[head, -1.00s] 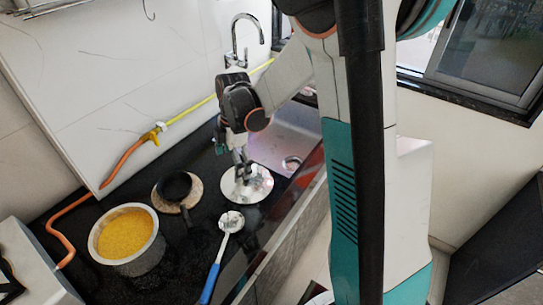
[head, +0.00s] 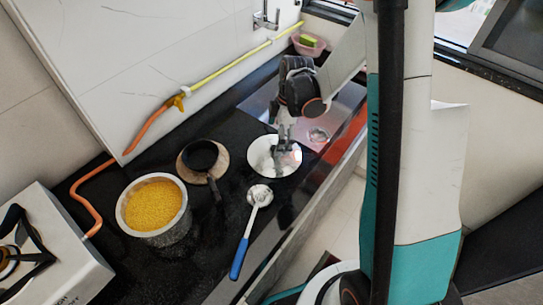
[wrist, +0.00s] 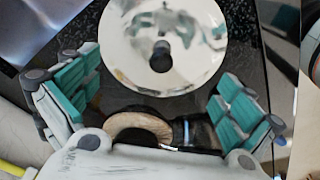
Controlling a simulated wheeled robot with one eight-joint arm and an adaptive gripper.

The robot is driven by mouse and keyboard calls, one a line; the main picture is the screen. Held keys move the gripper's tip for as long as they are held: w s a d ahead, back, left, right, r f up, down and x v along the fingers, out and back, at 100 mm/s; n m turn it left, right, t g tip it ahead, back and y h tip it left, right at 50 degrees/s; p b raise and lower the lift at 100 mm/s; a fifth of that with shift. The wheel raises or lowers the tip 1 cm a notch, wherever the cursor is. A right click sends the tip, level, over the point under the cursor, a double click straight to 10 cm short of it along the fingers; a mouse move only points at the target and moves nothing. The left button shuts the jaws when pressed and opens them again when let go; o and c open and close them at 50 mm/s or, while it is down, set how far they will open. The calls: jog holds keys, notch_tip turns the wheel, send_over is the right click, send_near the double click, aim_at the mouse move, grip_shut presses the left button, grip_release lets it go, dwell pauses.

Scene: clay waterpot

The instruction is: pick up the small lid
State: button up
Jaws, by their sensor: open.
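The small lid (head: 260,160) is a round, shiny silver disc lying on the black counter near the sink. In the wrist view the lid (wrist: 195,62) fills the top middle, with its black knob (wrist: 161,57) near its centre. My gripper (head: 284,148) is over the lid in the head view and hides part of it. In the wrist view my gripper (wrist: 158,98) is open, with its teal-padded fingers spread wide to the left and right. The knob lies ahead of the gap between them, and nothing is held. The exact height above the lid is unclear.
A ladle (head: 247,233) with a blue handle lies just in front of the lid. A small black pan (head: 201,155) rests on a round wooden board to the left. A pot of yellow food (head: 152,206) and a stove (head: 50,262) stand further left. The sink (head: 335,118) is behind.

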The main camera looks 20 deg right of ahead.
aim_at(275, 147)
jog(key=f+b, duration=0.1)
jog(key=f, duration=0.1)
jog(key=a+f+b, duration=0.1)
jog(key=f, duration=0.2)
jog(key=shift+a, duration=0.1)
jog(key=shift+s, duration=0.1)
grip_shut()
dwell(0.3)
